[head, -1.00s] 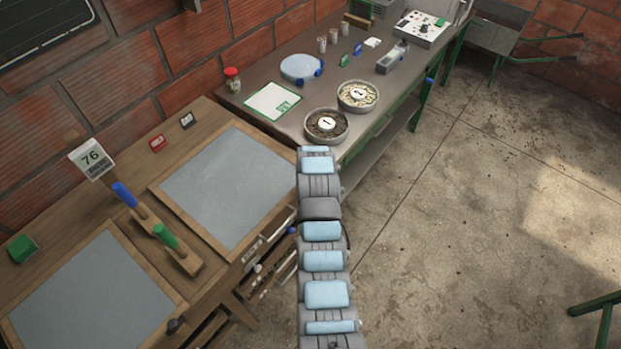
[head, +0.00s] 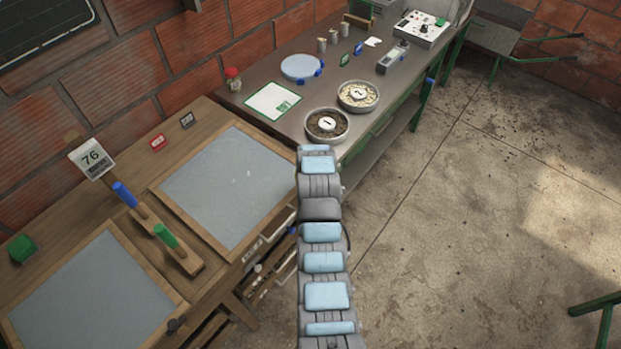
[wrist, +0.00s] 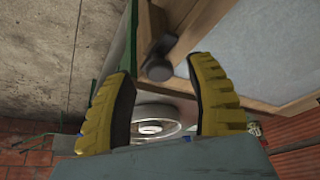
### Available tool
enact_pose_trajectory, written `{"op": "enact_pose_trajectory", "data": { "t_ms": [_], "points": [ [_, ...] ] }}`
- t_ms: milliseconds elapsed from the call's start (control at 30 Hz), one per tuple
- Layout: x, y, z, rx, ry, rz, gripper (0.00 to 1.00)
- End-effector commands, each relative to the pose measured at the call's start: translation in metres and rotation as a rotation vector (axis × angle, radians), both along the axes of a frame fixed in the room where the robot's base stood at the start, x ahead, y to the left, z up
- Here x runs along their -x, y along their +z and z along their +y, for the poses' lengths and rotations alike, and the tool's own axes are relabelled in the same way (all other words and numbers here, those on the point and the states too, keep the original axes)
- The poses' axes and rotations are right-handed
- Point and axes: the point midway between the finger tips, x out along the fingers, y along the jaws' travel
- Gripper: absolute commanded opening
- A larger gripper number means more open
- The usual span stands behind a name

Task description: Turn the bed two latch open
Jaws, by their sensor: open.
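A dark, rounded latch knob (wrist: 158,68) sits at the wooden edge of a grey-topped bed (wrist: 270,50) in the wrist view. My gripper (wrist: 161,72) has its two yellow, ridged fingers apart, with the knob just beyond the gap between their tips. I cannot tell whether they touch it. In the head view my gripper is hidden behind my arm. The bed nearer the bowls (head: 225,190) has its front corner beside my arm. The nearer bed (head: 90,300) has a dark knob (head: 173,325) at its front edge. No label shows which is bed two.
A divider with blue (head: 124,195) and green (head: 165,236) handles stands between the beds. Two round bowls (head: 327,125) stand on the grey table beyond; one shows between my fingers.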

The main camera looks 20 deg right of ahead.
Motion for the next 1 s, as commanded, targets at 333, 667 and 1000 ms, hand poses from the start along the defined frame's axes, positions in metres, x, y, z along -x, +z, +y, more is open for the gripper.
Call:
{"op": "enact_pose_trajectory", "data": {
  "t_ms": [333,667,1000],
  "points": [
    [0.013,0.036,0.004,0.001,0.0,-0.005,0.56],
    [0.029,0.074,0.008,0.001,0.0,-0.004,0.56],
    [0.04,0.1,0.012,0.0,0.0,0.001,0.56]
  ]
}}
